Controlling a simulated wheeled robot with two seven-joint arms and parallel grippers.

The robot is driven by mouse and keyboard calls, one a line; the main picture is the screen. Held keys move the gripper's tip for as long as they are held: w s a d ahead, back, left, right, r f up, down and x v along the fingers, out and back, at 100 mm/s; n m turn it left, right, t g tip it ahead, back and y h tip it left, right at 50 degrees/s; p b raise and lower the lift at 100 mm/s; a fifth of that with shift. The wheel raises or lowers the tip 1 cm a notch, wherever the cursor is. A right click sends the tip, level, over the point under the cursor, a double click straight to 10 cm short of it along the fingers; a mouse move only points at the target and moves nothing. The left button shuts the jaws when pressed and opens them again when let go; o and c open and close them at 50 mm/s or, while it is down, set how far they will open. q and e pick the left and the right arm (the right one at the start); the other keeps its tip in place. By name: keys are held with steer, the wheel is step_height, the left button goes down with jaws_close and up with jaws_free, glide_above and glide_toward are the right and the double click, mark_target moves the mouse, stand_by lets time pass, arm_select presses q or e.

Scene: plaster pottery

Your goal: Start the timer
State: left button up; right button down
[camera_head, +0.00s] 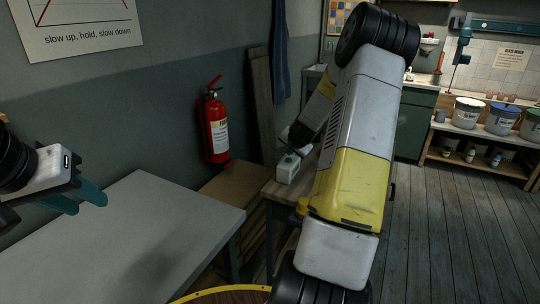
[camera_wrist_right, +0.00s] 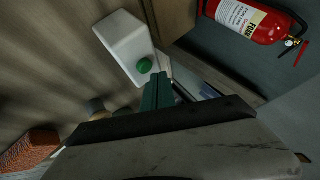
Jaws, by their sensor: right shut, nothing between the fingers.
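The timer (camera_head: 287,168) is a small white box with a green button on the wooden bench, in the middle of the head view. In the right wrist view the white timer (camera_wrist_right: 122,42) lies at the upper left, with its round green button (camera_wrist_right: 145,66) facing the camera. My right gripper (camera_wrist_right: 157,80) is shut and empty, its teal fingertips close beside the green button; I cannot tell whether they touch. In the head view its fingers are hard to make out behind the timer. My left gripper (camera_head: 92,203) has teal fingers apart and empty, over the grey table's left side.
The bare grey table (camera_head: 140,235) fills the lower left. A red fire extinguisher (camera_head: 215,128) hangs on the wall behind the wooden bench (camera_head: 273,190). In the wrist view a reddish block (camera_wrist_right: 28,150) lies lower left. Shelves with buckets (camera_head: 467,113) stand far right.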

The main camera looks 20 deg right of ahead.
mark_target(289, 160)
steer(key=shift+f, duration=0.1)
steer(key=shift+f, duration=0.3)
steer(key=shift+f, duration=0.5)
stand_by(0.8)
steer(key=shift+r, duration=0.9)
steer(key=shift+r, duration=2.5)
